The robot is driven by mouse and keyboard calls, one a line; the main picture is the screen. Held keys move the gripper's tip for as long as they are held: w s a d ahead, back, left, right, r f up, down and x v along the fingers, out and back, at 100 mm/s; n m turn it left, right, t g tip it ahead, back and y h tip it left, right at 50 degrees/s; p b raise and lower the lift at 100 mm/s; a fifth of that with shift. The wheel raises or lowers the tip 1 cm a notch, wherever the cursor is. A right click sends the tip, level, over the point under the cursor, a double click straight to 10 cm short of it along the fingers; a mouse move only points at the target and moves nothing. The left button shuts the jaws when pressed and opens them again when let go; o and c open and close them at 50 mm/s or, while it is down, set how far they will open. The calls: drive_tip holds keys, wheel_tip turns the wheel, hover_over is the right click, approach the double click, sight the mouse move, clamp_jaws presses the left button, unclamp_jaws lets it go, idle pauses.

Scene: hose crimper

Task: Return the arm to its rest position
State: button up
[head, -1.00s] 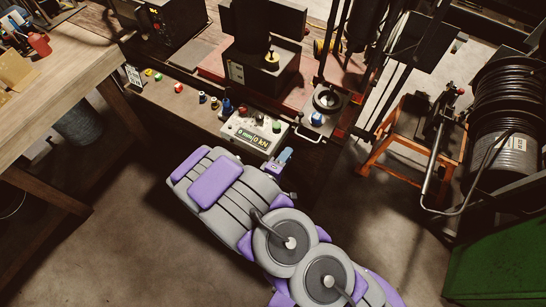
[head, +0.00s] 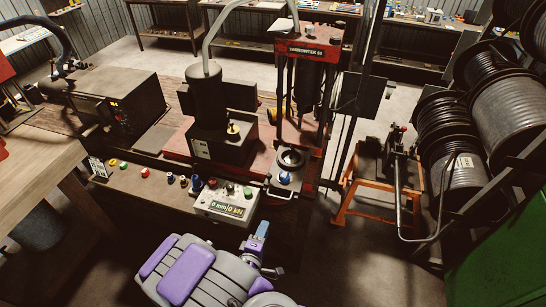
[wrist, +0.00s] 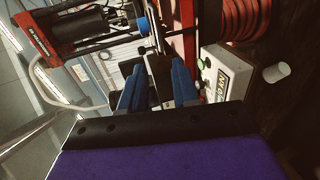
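My arm, grey with purple pads, rises from the bottom edge of the head view. My gripper (head: 262,232), with blue fingers, is at its far end, in front of and below the control box (head: 224,204). In the wrist view my gripper (wrist: 157,80) has its two blue fingers apart, with nothing visibly held between them. The control box also shows in the wrist view (wrist: 226,74), to the right of the fingers. Its display in the head view reads 0 mm/0 kN.
A red-framed press (head: 311,52) and a dark machine (head: 208,115) stand on the bench behind the control box. An orange stand (head: 357,217) and hose reels (head: 515,95) are at the right. A wooden table (head: 35,175) is at the left. Floor is free between bench and stand.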

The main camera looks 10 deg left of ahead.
wheel_tip(320, 180, down, 4)
drive_tip(key=w+a+m+g+b, duration=0.2)
drive_tip(key=w+m+g+b, duration=0.1)
drive_tip(key=m+g+b, duration=0.2)
drive_tip(key=s+d+r+m+g+y+b, duration=0.4)
drive_tip(key=s+d+r+m+g+b, duration=0.35)
drive_tip(key=s+d+b, duration=0.2)
drive_tip(key=s+d+r+m+g+h+b, duration=0.2)
drive_tip(key=s+d+m+g+b, duration=0.2)
drive_tip(key=s+d, duration=1.5)
drive_tip(key=s+g+b, duration=0.1)
drive_tip(key=b, duration=0.2)
drive_tip(key=shift+s+d+r+b, duration=0.2)
drive_tip(key=shift+d+b, duration=0.1)
drive_tip(key=shift+b, duration=0.05)
